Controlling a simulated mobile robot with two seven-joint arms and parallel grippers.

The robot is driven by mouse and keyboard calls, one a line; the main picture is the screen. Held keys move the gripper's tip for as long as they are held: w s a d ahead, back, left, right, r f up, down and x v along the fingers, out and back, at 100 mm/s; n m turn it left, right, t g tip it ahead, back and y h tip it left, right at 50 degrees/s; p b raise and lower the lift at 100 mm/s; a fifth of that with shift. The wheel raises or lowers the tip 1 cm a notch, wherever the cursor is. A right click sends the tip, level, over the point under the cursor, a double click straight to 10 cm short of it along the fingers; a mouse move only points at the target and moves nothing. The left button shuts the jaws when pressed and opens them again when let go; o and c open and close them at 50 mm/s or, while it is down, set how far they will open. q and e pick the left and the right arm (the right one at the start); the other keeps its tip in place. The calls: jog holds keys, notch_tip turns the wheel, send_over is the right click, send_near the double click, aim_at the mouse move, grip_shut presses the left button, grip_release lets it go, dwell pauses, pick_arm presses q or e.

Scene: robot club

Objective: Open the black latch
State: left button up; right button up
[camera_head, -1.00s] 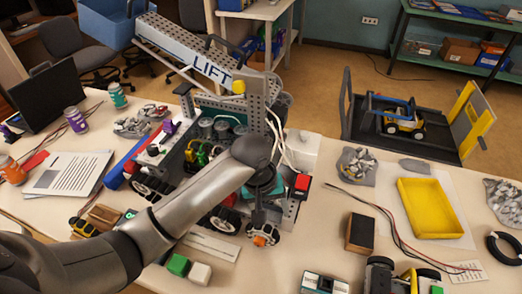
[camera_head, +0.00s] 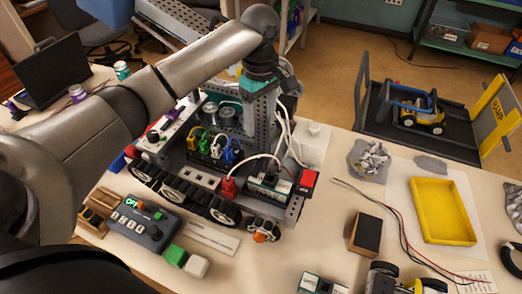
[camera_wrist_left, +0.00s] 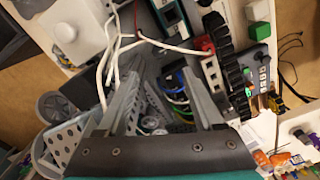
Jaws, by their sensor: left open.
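The wheeled robot (camera_head: 178,185) sits on the table with a grey perforated tower (camera_head: 222,112), coloured wires and black-treaded wheels. I cannot single out the black latch in either view. My left gripper (camera_head: 262,92) points down at the tower top; its fingertips are hard to make out there. In the left wrist view the two grey fingers of this gripper (camera_wrist_left: 165,82) are apart, with nothing seen held between them. Behind them are blue and green wires (camera_wrist_left: 180,95) and white cables (camera_wrist_left: 110,50). My right gripper is not in view.
A grey button box (camera_head: 140,222) lies in front of the robot. A red-topped block (camera_head: 306,180) and white cables (camera_head: 285,130) are on its right side. A yellow tray (camera_head: 443,210) and a dark block (camera_head: 366,233) lie further right. Table between them is partly clear.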

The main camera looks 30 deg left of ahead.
aim_at(260, 154)
pick_arm(q)
notch_tip(260, 154, down, 12)
jog(key=shift+r+b, duration=0.2)
jog(key=shift+b, duration=0.85)
jog(key=shift+c, duration=0.2)
grip_shut()
